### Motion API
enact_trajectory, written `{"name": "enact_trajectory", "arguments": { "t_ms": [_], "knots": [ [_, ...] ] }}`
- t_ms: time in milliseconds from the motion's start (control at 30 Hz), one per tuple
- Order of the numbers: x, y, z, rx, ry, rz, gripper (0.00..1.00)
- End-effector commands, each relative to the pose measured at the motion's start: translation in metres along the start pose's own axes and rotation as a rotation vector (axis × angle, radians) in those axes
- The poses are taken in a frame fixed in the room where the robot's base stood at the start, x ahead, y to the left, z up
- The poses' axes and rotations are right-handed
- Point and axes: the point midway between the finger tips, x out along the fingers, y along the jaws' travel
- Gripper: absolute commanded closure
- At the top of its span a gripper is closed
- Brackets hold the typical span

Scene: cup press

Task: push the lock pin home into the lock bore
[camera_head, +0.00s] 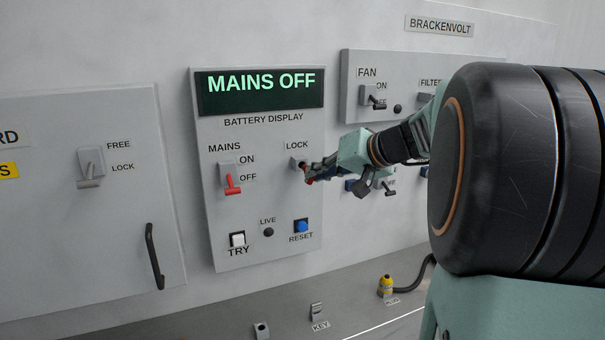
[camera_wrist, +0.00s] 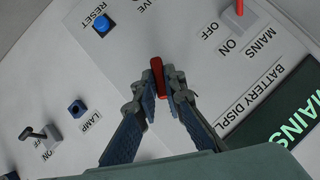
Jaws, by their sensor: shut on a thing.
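My gripper (camera_head: 314,173) is at the panel just below and right of the LOCK label. In the wrist view my gripper (camera_wrist: 162,84) is shut on the red lock pin (camera_wrist: 157,74), which sits between the fingertips. In the head view only a little red of the pin (camera_head: 308,181) shows at the fingertips. The grey lock bore block (camera_head: 296,162) is at the fingertips, partly covered by them. I cannot tell how far the pin's tip is in the bore. In the wrist view the bore is hidden behind the fingers.
The red MAINS lever (camera_head: 232,185) points down to OFF, left of the bore. The display (camera_head: 262,92) reads MAINS OFF. Below are the blue RESET button (camera_head: 301,226), dark LIVE lamp (camera_head: 268,232) and white TRY button (camera_head: 237,239). The FAN panel (camera_head: 358,85) stands at the right.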

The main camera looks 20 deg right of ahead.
Motion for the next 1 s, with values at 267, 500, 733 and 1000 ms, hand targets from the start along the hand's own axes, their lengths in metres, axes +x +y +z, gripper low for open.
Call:
{"name": "enact_trajectory", "arguments": {
  "t_ms": [267,500,733,1000],
  "knots": [
    [0.006,-0.001,-0.005,-0.002,0.001,-0.001,1.0],
    [0.011,0.0,-0.008,0.0,0.001,0.0,1.0],
    [0.016,-0.001,-0.011,0.0,0.001,-0.001,1.0],
    [0.021,-0.001,-0.015,-0.001,0.0,-0.001,1.0]
  ]
}}
